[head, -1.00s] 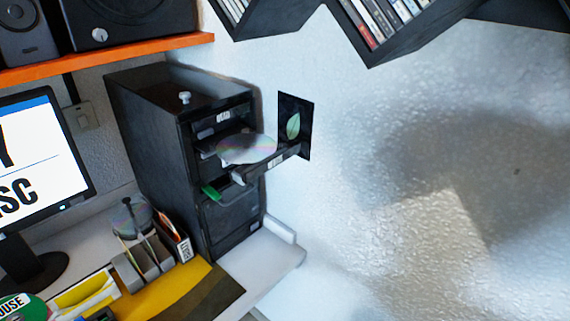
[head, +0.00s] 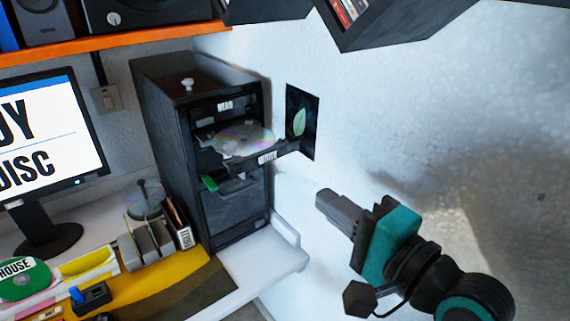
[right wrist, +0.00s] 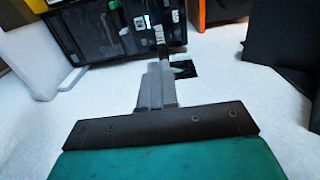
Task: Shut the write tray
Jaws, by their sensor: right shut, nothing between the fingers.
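The write tray (head: 262,158) sticks out from the front of the black disc tower (head: 165,125), under a slot labelled READ. A shiny disc (head: 240,139) lies on the tray. My right gripper (head: 325,202) is shut and empty, to the right of the tower and lower than the tray, apart from it. In the right wrist view the shut fingers (right wrist: 157,75) point toward the tower front (right wrist: 112,28), where a WRITE label shows. My left gripper is not in view.
A green piece (head: 210,183) juts from the tower below the tray. A dark leaf picture (head: 302,122) hangs on the wall just right of the tray. A white ledge (head: 262,262) lies below the tower.

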